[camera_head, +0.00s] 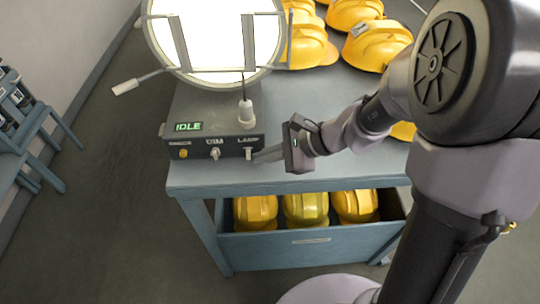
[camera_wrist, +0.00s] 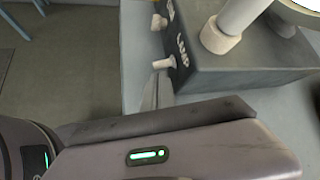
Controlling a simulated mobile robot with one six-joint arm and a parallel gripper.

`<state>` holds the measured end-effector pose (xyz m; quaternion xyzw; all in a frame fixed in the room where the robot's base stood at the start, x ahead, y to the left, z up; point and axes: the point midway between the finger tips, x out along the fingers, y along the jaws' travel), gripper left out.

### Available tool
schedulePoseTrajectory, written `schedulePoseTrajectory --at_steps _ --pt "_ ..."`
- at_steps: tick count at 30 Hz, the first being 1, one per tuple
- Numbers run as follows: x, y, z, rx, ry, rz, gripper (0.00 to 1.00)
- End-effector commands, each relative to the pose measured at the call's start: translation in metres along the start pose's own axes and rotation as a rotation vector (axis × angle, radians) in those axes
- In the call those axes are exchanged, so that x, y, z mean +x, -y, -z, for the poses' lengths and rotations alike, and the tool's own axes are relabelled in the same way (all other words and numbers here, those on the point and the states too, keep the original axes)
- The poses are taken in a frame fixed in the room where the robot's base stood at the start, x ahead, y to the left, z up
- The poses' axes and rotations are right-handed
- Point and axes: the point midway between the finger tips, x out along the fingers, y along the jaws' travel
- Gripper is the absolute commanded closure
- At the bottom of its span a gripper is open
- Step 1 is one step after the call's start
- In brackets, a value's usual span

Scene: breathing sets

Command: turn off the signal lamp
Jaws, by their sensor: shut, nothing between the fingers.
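The signal lamp (camera_head: 212,38) is a large round disc that shows bright white above a dark grey control box (camera_head: 215,115). The right one is a small pale toggle (camera_head: 249,153) marked LAMP. The toggle also shows in the wrist view (camera_wrist: 163,63), sticking out of the box front. My gripper (camera_head: 264,157) is shut and empty, its tips close to the right of the toggle. In the wrist view the fingertips (camera_wrist: 156,88) are just below the toggle; whether they touch is unclear.
An orange knob (camera_head: 183,153) and a DIM knob (camera_head: 215,153) sit left of the toggle. Yellow helmets (camera_head: 376,44) stand at the table's back right. A pale handle (camera_head: 125,87) juts left from the lamp.

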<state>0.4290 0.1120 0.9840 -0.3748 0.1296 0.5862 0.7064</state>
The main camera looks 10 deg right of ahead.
Motion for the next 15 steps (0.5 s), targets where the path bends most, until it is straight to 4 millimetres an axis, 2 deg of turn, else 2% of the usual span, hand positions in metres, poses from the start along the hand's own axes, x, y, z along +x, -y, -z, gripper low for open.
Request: schedulePoseTrajectory --at_steps 15 --pt "-0.0032 0.0017 -0.0033 0.038 0.000 -0.034 1.00"
